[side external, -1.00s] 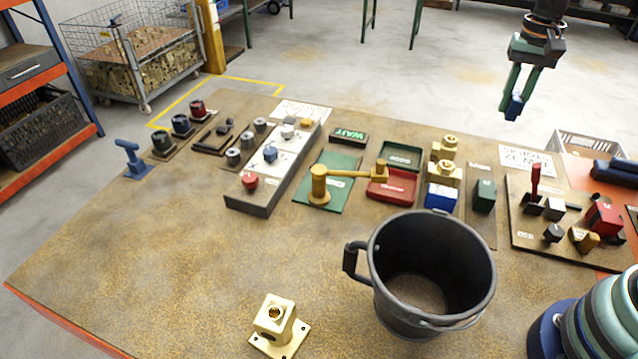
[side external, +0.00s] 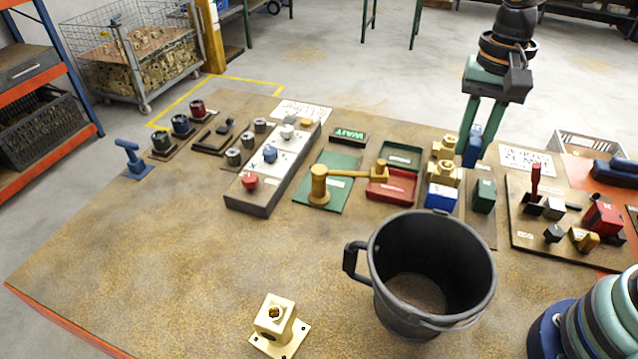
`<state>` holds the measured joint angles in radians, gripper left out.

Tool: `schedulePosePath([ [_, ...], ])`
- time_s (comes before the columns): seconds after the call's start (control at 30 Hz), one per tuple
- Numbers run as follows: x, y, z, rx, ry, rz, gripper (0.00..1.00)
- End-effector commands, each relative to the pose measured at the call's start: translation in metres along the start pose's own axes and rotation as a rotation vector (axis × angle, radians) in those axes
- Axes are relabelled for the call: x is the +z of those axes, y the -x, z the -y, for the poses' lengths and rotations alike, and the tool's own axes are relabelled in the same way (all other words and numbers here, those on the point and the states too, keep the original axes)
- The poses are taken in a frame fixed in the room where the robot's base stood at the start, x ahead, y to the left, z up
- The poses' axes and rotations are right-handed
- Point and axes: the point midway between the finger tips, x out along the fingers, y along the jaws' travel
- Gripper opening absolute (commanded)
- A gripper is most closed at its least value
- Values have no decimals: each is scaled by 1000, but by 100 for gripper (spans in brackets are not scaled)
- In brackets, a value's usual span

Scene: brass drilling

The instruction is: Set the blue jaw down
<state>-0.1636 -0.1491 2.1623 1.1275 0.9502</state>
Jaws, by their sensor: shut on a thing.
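The blue jaw (side external: 475,142) is a small upright blue block. My gripper (side external: 474,157), with its green fingers pointing down, is shut on it. They show just right of the brass parts and above the green block (side external: 484,196) at the back right of the table. Whether the jaw touches anything below I cannot tell. A blue block with a white label (side external: 441,196) stands on the table, with a brass fitting (side external: 446,173) at its top. A second brass fitting (side external: 445,147) is just behind.
A black bucket (side external: 376,262) stands at front centre right. A yellow swing arm (side external: 345,174) reaches over the red tray (side external: 395,192). A tool board (side external: 520,228) with several blocks lies right. A pale brass fitting (side external: 275,322) is in front; the table's front left is clear.

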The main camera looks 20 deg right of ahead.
Motion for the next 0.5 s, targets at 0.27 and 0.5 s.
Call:
schedulePosePath([
  [0.27, 1, -64, -2, 8, 0, 6, 0],
  [0.5, 1, -120, -2, 8, 0, 6, 0],
])
